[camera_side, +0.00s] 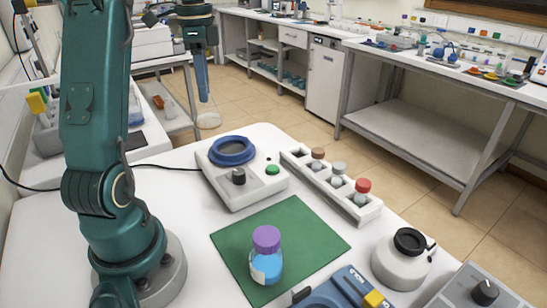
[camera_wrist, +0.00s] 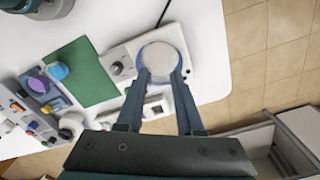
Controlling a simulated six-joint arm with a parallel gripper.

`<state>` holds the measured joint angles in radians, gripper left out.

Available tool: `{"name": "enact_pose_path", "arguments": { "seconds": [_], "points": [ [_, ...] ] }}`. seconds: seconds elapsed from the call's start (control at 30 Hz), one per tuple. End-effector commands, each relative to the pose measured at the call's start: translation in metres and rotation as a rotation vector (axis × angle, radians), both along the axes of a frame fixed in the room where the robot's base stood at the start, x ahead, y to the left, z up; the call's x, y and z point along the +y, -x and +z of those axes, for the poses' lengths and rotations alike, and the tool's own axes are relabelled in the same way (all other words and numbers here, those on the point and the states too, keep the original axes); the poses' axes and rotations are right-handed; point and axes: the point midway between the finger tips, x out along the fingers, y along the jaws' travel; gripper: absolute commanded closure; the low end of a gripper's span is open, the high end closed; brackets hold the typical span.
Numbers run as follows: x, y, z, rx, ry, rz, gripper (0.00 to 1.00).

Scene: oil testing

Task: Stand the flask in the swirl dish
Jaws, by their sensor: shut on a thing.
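In the side view my gripper (camera_side: 204,98) hangs high at the back, beyond the white table. Its two long blue fingers point down and are closed together on a clear, pale flask (camera_side: 209,120), whose round base shows faintly against the floor. In the wrist view the flask (camera_wrist: 160,58) is a pale disc between the fingertips (camera_wrist: 160,78). The swirl dish (camera_side: 232,150) is a blue ring on a white unit with a black knob and green button. The flask is up behind it, apart from it.
A white rack (camera_side: 335,188) with several capped vials stands right of the swirl unit. A green mat (camera_side: 305,243) bears a purple-capped bottle (camera_side: 266,262) of blue liquid. A white round vessel (camera_side: 402,266) stands at the right.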

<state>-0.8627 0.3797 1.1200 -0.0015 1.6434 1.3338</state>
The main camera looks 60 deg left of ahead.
Motion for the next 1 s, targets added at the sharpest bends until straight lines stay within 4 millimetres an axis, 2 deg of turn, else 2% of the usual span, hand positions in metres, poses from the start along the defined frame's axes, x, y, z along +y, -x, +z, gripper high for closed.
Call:
{"name": "enact_pose_path", "arguments": {
  "seconds": [0.1,0.3,0.43,0.7,1.0],
  "points": [
    [-0.011,-0.022,-0.015,0.002,0.002,-0.006,1.00],
    [-0.019,-0.040,-0.027,0.000,0.000,-0.001,1.00],
    [-0.019,-0.042,-0.034,0.001,0.000,0.001,1.00],
    [-0.019,-0.041,-0.064,0.001,0.002,0.001,1.00],
    [-0.019,-0.041,-0.067,0.000,-0.001,0.001,1.00]
  ]
}}
